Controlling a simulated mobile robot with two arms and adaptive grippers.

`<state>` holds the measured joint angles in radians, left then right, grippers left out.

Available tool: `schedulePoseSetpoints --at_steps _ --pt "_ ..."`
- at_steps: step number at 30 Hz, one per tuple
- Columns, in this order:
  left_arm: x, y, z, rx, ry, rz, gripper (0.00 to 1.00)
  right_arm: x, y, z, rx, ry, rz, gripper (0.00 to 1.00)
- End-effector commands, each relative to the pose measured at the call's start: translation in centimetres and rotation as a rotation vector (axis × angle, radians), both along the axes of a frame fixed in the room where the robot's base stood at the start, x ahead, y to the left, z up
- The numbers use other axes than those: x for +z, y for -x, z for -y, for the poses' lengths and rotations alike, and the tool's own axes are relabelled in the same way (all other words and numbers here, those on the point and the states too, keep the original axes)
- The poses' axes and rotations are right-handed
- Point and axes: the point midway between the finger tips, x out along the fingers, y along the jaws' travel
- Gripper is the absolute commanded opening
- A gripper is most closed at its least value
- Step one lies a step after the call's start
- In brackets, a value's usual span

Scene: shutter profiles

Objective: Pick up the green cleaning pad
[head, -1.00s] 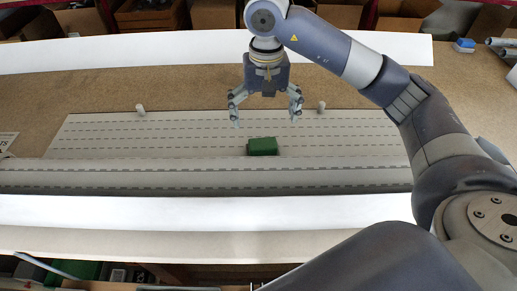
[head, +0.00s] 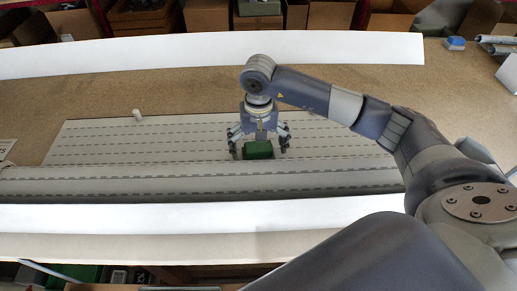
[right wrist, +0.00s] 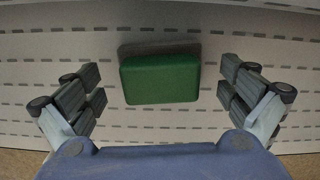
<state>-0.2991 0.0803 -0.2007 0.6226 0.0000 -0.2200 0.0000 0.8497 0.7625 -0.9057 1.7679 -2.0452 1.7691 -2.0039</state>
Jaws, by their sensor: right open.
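The green cleaning pad (head: 258,150) is a small block lying on the grey shutter profile (head: 110,150) with rows of dark slots. My right gripper (head: 259,152) is open just above it, with one finger on each side of the pad. In the right wrist view the green pad (right wrist: 160,78) lies between the open fingers of my right gripper (right wrist: 162,92), with a gap on both sides. A grey part shows along the pad's upper edge there. My left gripper is not in view.
White strips run along the back (head: 210,50) and front (head: 150,217) of the brown table (head: 100,100). A small white peg (head: 137,115) stands at the profile's back edge. Boxes (head: 207,15) stand behind the table.

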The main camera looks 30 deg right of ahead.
Motion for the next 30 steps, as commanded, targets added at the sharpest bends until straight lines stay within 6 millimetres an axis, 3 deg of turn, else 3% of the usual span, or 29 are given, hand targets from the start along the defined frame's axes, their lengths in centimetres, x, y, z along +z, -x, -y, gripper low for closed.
schedulePoseSetpoints --at_steps 7,15,26,30 --pt "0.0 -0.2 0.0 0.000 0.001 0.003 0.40 -0.2 0.0 0.0 0.001 -0.001 0.000 0.98" --pt "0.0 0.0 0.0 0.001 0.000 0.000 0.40 -0.2 0.0 0.0 0.001 -0.001 0.000 0.38" --pt "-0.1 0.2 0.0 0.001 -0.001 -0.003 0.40 -0.2 0.1 0.0 0.001 0.000 -0.002 0.38" --pt "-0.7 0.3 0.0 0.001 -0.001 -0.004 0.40 1.1 -0.1 -0.1 0.002 -0.002 0.002 0.38"
